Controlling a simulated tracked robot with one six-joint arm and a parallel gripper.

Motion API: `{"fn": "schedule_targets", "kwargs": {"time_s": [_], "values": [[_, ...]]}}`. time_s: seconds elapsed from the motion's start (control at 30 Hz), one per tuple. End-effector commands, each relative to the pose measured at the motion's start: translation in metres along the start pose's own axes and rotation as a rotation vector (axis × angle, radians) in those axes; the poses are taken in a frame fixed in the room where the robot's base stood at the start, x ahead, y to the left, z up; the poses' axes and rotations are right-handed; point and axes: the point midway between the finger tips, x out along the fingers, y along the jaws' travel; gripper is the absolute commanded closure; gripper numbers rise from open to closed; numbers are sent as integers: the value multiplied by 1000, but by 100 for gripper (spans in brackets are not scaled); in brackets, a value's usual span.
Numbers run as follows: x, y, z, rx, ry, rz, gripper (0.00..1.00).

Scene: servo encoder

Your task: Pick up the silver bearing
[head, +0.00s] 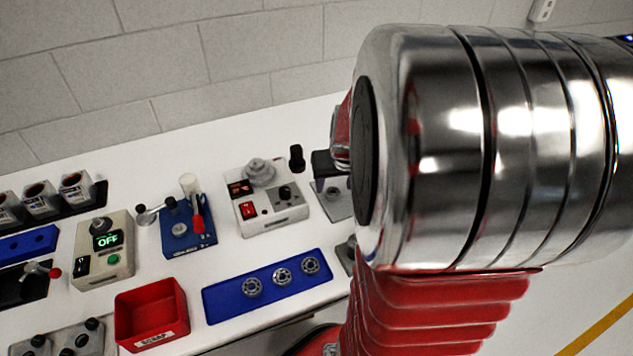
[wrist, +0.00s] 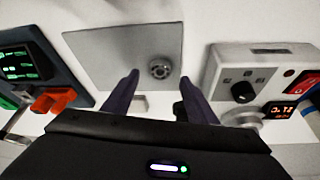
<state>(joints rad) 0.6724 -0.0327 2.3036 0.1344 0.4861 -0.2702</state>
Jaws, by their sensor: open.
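In the wrist view, a small silver ring-shaped bearing (wrist: 159,67) sits on a flat grey plate (wrist: 95,55). My gripper (wrist: 158,80) is open, its two dark fingers apart with the bearing showing between and just beyond their tips. Nothing shows held between the fingers. In the head view, three more silver bearings, a left one (head: 252,287), a middle one (head: 282,277) and a right one (head: 310,265), lie in a row on a blue tray (head: 222,304). The grey plate is partly visible there beside my arm, which hides much of the right side.
A grey box with a red switch (head: 268,210) stands beside the plate; its knob and switch also show at right in the wrist view (wrist: 262,70). A blue fixture (head: 187,235), a red bin (head: 150,310) and a box reading OFF (head: 103,255) stand further left.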

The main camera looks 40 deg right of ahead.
Motion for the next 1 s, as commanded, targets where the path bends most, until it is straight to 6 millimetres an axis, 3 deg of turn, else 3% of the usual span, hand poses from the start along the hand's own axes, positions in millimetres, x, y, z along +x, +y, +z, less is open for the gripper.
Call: {"fn": "schedule_targets", "kwargs": {"time_s": [0.3, 0.9, 1.0], "values": [[31, -1, 2, -1, -2, 0, 48], [33, -1, 2, -2, 0, 0, 48], [33, -1, 2, -2, 0, 0, 55]]}}
